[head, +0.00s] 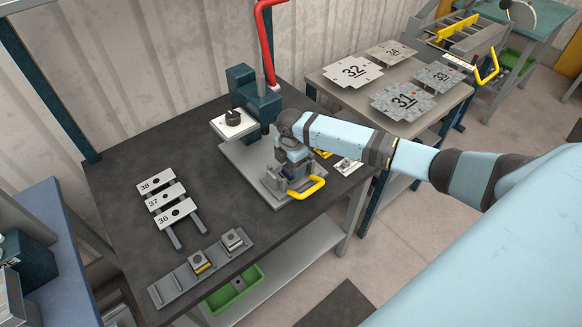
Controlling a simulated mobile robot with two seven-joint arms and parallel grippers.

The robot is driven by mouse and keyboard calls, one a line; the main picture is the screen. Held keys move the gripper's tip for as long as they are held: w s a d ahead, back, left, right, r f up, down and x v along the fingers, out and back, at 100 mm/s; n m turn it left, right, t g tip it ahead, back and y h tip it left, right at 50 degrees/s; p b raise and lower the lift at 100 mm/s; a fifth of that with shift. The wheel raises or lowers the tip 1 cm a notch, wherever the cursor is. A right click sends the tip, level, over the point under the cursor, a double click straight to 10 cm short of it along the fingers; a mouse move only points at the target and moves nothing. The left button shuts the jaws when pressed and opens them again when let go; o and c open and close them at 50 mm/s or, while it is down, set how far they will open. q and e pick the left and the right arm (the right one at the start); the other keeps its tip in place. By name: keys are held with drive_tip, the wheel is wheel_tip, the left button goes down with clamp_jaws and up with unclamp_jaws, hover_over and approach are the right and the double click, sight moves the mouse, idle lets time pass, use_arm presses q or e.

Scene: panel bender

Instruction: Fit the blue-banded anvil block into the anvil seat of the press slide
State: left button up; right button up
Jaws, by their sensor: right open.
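My right gripper (294,170) points down over the press slide (277,189), which has a yellow handle (306,189) at its front. The gripper is open. Its fingers and the arm hide most of the anvil seat, so I cannot tell how any block sits there. I cannot make out a blue band anywhere. The block rack (182,281) at the table's front holds a yellow-banded block (200,263) and a grey block (232,240) whose band is not clear. The dark green press (258,100) with a red lever stands just behind the slide. My left gripper is not in view.
Numbered plates 36, 37 and 38 (163,198) lie on a stand on the dark table (120,222) at left. A side table at right holds plates 31 to 34 (403,101). A green bin (232,291) sits below. The table between stand and slide is clear.

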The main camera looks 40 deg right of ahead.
wheel_tip(320, 180, up, 12)
drive_tip(key=b, duration=0.1)
drive_tip(key=shift+r, duration=0.15)
idle(0.4)
